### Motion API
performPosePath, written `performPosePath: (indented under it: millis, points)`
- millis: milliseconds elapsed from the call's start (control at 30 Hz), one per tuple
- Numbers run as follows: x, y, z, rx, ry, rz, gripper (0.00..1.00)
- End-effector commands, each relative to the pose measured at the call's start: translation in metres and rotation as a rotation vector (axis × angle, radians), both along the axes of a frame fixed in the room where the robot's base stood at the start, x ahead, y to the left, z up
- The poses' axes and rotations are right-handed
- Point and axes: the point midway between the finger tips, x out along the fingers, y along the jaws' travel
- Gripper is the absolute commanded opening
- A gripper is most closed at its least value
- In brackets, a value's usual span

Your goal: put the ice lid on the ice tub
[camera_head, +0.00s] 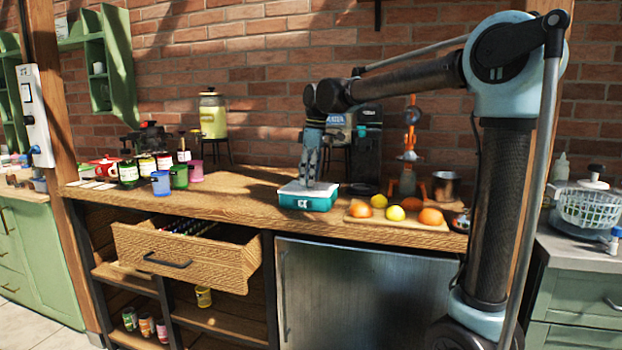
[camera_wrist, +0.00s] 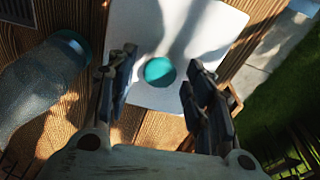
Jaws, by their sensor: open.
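The ice tub (camera_head: 308,203) is a teal box standing on the wooden counter below my gripper. The white ice lid (camera_head: 300,187) lies on top of it; I cannot tell how closely it is seated. In the wrist view the lid (camera_wrist: 132,90) is a white square with a round teal knob (camera_wrist: 160,72). My gripper (camera_head: 311,181) points down over the lid. Its two fingers are apart, one on each side of the knob, with visible gaps to it. The tub's walls are hidden under the lid in the wrist view.
A board (camera_head: 398,218) with oranges and a lemon (camera_head: 395,213) lies to the right. A black dish (camera_head: 362,189) and orange juicer (camera_head: 407,180) stand behind. Cups (camera_head: 161,183) stand left. An open drawer (camera_head: 190,255) juts out below. Counter left of the tub is clear.

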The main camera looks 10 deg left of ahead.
Motion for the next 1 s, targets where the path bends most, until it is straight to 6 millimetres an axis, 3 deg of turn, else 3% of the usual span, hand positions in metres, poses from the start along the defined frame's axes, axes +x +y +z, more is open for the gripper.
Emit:
performPosePath:
  millis: [167,633,800,1000]
  points:
    - [0.0,-0.002,0.02,0.0,0.0,0.0,0.48]
    - [0.0,-0.012,0.104,0.0,0.0,0.0,0.48]
    - [0.0,-0.014,0.12,0.0,0.0,0.001,0.48]
    - [0.0,-0.014,0.125,0.0,0.0,0.001,0.48]
